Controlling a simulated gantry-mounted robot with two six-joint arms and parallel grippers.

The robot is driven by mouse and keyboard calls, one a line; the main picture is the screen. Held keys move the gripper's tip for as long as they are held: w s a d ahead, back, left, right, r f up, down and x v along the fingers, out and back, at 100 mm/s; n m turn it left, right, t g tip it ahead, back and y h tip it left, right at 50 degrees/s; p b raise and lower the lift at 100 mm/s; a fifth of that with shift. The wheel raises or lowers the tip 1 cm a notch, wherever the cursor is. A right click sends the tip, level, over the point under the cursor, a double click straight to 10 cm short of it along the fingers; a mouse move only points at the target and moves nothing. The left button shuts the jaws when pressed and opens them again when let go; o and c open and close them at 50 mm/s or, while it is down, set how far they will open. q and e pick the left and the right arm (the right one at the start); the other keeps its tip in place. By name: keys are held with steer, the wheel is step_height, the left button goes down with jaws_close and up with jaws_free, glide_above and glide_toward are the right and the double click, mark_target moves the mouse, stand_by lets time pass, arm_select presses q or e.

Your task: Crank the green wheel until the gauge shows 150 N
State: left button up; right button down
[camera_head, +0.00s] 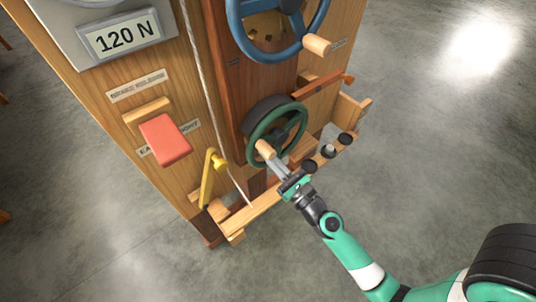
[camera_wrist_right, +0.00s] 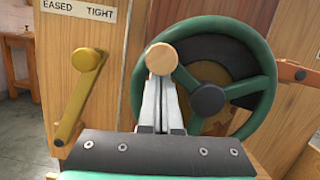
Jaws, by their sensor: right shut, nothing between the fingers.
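The green wheel (camera_head: 283,136) is on the lower part of the wooden cabinet's front, with a pale wooden crank knob (camera_head: 265,149) at its lower left. The gauge (camera_head: 124,37) at the upper left reads 120 N. My right gripper (camera_head: 276,164) is shut and empty, its fingertips at the knob. In the right wrist view the green wheel (camera_wrist_right: 268,85) fills the right half, and the shut fingers (camera_wrist_right: 163,92) point up just below the knob (camera_wrist_right: 161,57). I cannot tell whether they touch it. My left gripper is not in view.
A larger blue wheel (camera_head: 275,47) with its own wooden knob is above the green one. A red block (camera_head: 165,140) and a yellow lever (camera_head: 207,178) are to the left. A ledge with dark round pieces (camera_head: 328,151) juts out at right. The floor at right is clear.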

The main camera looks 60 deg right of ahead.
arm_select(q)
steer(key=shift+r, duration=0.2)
arm_select(e)
steer(key=shift+r, duration=0.55)
step_height(320, 180, down, 5)
steer(key=b, duration=0.5)
arm_select(q)
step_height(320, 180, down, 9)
steer(key=b, duration=0.4)
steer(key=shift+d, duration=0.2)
arm_select(e)
steer(key=v, duration=1)
steer(key=shift+r, duration=0.2)
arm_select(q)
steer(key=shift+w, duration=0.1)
arm_select(e)
steer(key=shift+w+a+r, duration=0.1)
steer(key=shift+a, duration=0.05)
